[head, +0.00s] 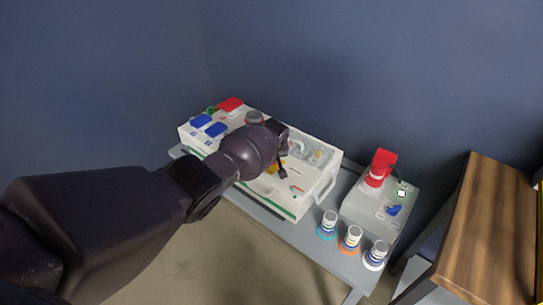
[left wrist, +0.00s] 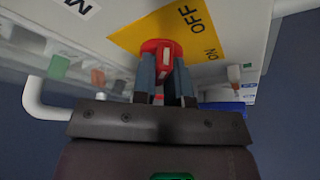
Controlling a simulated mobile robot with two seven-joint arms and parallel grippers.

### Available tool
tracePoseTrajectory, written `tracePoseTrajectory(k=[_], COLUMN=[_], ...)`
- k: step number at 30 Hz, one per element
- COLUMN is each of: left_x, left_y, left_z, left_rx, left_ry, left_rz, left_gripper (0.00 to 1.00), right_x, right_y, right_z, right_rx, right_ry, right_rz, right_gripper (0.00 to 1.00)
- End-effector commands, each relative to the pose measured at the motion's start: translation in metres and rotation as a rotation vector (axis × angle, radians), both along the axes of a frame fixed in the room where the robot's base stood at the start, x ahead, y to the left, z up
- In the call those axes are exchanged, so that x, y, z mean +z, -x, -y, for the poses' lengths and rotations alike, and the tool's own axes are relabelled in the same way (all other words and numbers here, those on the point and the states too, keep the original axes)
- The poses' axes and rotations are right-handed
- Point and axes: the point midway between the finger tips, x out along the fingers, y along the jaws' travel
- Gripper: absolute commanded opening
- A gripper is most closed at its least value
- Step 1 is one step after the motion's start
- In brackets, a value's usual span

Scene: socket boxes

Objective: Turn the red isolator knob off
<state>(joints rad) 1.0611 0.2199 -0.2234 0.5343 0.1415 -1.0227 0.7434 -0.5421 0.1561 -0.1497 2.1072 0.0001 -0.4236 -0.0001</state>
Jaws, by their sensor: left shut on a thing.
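The red isolator knob (left wrist: 162,50) shows in the left wrist view on a yellow plate (left wrist: 136,37) marked OFF and ON. A pale line runs along the knob's grip; I cannot tell for sure which mark it points to. My left gripper (left wrist: 163,82) is shut on the knob, one finger on each side of its grip. In the head view my left arm covers the knob, and a bit of the yellow plate (head: 272,169) shows beside my gripper (head: 281,160). My right gripper is in neither view.
The white socket box (head: 290,203) stands on a grey table (head: 277,227), with blue and red socket covers (head: 231,104) at its left. To its right are a grey box (head: 368,209) with a red socket (head: 380,168) and several round connectors (head: 350,239). A wooden surface (head: 490,225) is at far right.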

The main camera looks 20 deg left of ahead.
Motion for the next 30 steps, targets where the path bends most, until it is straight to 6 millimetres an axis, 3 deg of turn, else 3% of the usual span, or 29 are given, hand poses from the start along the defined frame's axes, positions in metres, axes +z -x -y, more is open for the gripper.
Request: tracePoseTrajectory(k=[1, 2, 7, 17, 30], left_x=[0.000, 0.000, 0.000, 0.004, 0.068], left_y=[0.000, 0.000, 0.000, 0.000, 0.019], left_z=[0.000, 0.000, 0.000, 0.000, 0.010], left_rx=[0.003, 0.002, 0.002, 0.001, 0.000], left_ry=[0.001, 0.002, 0.001, 0.001, 0.003], left_rz=[0.000, 0.000, -0.001, 0.001, 0.010], left_gripper=[0.00, 0.15, 0.39, 0.39, 0.39], right_x=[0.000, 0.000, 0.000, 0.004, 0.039], right_y=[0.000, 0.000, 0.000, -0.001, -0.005], right_z=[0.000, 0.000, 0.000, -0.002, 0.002], right_rx=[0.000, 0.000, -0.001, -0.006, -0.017], right_ry=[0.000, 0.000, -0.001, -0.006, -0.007], right_rz=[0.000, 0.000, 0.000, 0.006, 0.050], right_gripper=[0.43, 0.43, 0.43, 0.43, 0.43])
